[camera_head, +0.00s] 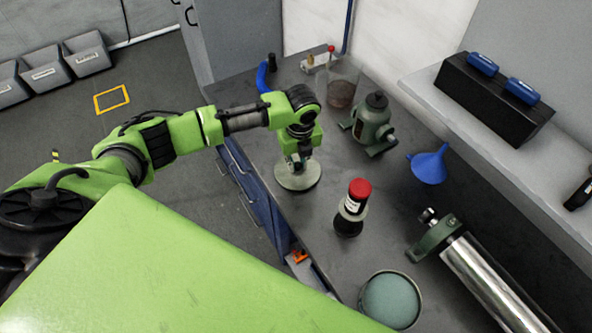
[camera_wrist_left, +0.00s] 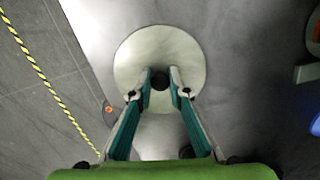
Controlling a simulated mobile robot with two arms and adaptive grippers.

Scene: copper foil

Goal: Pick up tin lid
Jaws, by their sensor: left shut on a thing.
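The tin lid (camera_head: 297,177) is a pale round disc near the left edge of the grey worktop. In the left wrist view the lid (camera_wrist_left: 150,45) lies beyond my fingertips, with a dark round knob (camera_wrist_left: 160,80) at its middle. My left gripper (camera_head: 297,162) comes down over the lid from above. In the wrist view the left gripper (camera_wrist_left: 161,76) has its fingers closed on either side of the knob. I cannot tell whether the lid touches the worktop. A round tin (camera_head: 390,303) with a teal inside stands at the front. My right gripper is out of view.
A red-capped bottle (camera_head: 351,208) stands just right of the lid. A green bottle jack (camera_head: 371,125), a blue funnel (camera_head: 429,164) and a metal cylinder (camera_head: 490,280) lie further right. The worktop's left edge (camera_head: 258,195) is close to the lid.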

